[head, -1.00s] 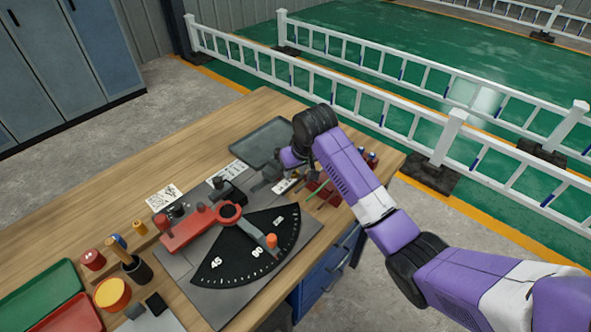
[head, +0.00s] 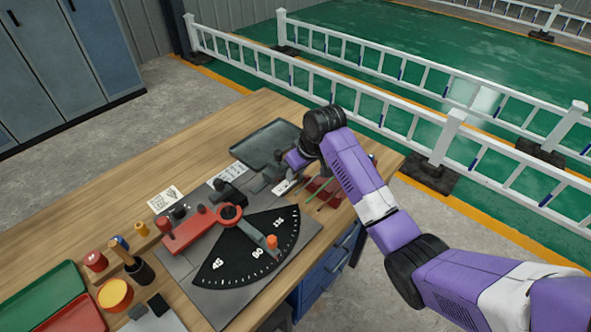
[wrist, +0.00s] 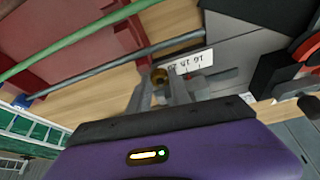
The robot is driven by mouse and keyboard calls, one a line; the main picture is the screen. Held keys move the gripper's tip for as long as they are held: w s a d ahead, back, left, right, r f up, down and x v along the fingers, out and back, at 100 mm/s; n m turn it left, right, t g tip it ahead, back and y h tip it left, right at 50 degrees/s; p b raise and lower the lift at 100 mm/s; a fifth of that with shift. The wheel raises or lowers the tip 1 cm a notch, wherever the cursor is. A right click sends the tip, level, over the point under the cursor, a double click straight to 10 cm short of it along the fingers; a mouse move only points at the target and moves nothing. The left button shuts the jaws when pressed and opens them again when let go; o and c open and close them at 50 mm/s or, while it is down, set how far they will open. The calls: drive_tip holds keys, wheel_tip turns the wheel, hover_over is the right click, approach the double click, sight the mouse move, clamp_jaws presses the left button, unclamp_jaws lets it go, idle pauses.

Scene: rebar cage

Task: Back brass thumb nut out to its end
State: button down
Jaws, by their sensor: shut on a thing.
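The brass thumb nut (wrist: 160,76) shows in the wrist view as a small gold-brown round piece between my two grey fingertips. My gripper (wrist: 163,88) is shut on it. The nut sits by a dark rod (wrist: 110,62) that runs diagonally across the view. A white scale card with numbers (wrist: 190,63) lies just beyond the nut. In the head view my gripper (head: 275,178) reaches down at the right part of the bench, and the nut cannot be made out there.
A grey tray (head: 268,138) lies behind my gripper. Red blocks (head: 322,192) and a green rod (wrist: 70,38) are close to the fingers. A red bending arm (head: 190,230) and black angle dial (head: 240,258) stand at left.

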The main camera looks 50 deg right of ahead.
drive_tip(key=n, duration=0.2)
drive_tip(key=n+y, duration=0.2)
drive_tip(key=n, duration=0.1)
drive_tip(key=shift+w+d+n, duration=0.1)
drive_tip(key=shift+d+n, duration=0.2)
drive_tip(key=n+y+b, duration=0.1)
drive_tip(key=n, duration=0.1)
drive_tip(key=n+g+b, duration=0.1)
drive_tip(key=n, duration=0.2)
drive_tip(key=shift+w+d+g+y, duration=0.15)
drive_tip(key=shift+g+y, duration=0.15)
drive_tip(key=shift+y, duration=0.1)
drive_tip(key=shift+n, duration=0.3)
drive_tip(key=c, duration=1.5)
unclamp_jaws()
drive_tip(key=shift+o, duration=0.2)
drive_tip(key=b+v, duration=0.1)
drive_tip(key=v, duration=0.6)
drive_tip(key=shift+r, duration=0.35)
